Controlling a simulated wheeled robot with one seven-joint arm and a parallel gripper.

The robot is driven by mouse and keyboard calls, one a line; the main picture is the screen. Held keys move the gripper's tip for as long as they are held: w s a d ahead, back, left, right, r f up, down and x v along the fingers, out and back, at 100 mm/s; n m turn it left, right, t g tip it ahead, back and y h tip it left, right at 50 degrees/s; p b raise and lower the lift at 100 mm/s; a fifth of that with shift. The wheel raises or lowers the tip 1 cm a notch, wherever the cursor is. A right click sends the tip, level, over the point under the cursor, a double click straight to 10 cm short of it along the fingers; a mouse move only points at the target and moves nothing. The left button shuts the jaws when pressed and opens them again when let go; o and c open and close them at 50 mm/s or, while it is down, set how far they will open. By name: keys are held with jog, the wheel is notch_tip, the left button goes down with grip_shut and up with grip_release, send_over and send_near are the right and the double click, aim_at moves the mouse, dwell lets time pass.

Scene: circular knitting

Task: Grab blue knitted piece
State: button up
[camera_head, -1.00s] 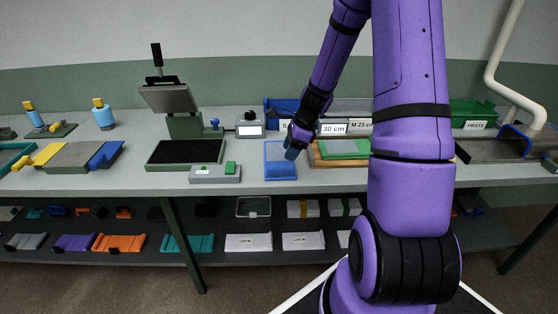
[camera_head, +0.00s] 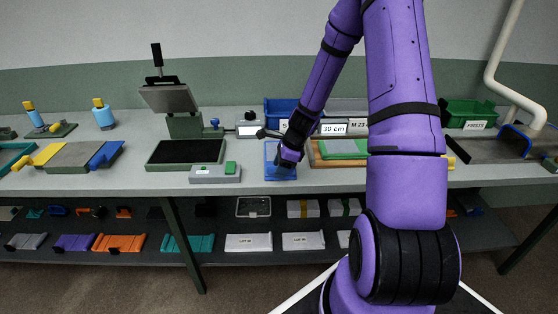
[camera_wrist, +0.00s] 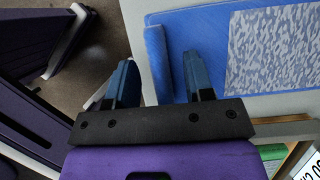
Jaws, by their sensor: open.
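The blue tray (camera_head: 271,176) lies near the front of the bench in the head view. In the wrist view, a pale blue-and-white mottled piece (camera_wrist: 272,48), seemingly the knitted piece, lies flat on the tray (camera_wrist: 212,28). My gripper (camera_wrist: 158,68) is open and empty, its blue fingers spread. In that picture, the tray's raised end rim lies between the fingers, and the mottled piece is to the right of the right finger. Whether the fingers touch the tray cannot be told. In the head view my gripper (camera_head: 284,158) is over the tray and hides the piece.
A grey box with a green button (camera_head: 215,173) stands left of the tray. A wooden board with a green piece (camera_head: 343,149) is to its right. A blue bin (camera_head: 282,108) and a "30 cm" sign (camera_head: 333,128) stand behind.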

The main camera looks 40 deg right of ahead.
grip_shut()
jog(key=shift+r, duration=0.1)
